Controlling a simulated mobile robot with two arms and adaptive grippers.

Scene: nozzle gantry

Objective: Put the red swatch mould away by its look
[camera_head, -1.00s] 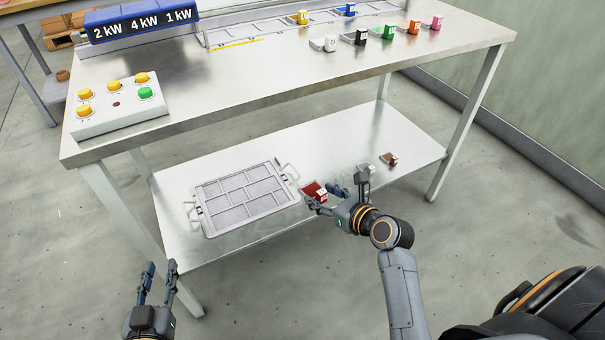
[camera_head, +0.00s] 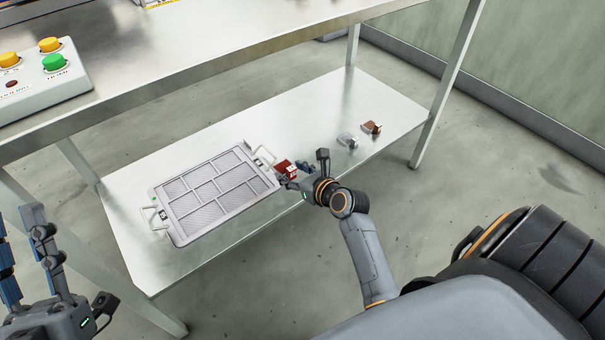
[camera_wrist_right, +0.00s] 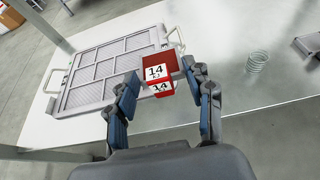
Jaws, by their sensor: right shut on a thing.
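The red swatch mould (camera_head: 284,167) is at the right end of the tray on the lower shelf, beside its handle. In the right wrist view the red mould (camera_wrist_right: 158,63) shows white labels reading 14. My right gripper (camera_head: 293,177) is shut on it, one finger on each side. I cannot tell whether the mould touches the shelf. The grey tray (camera_head: 254,187) has several framed mesh compartments and a handle at each end; they look empty. My left gripper (camera_head: 22,232) is open and empty at the lower left, its fingers apart.
The worktop (camera_head: 215,45) overhangs behind, with a button box (camera_head: 70,85) at the left. A table leg (camera_head: 447,85) stands at right.

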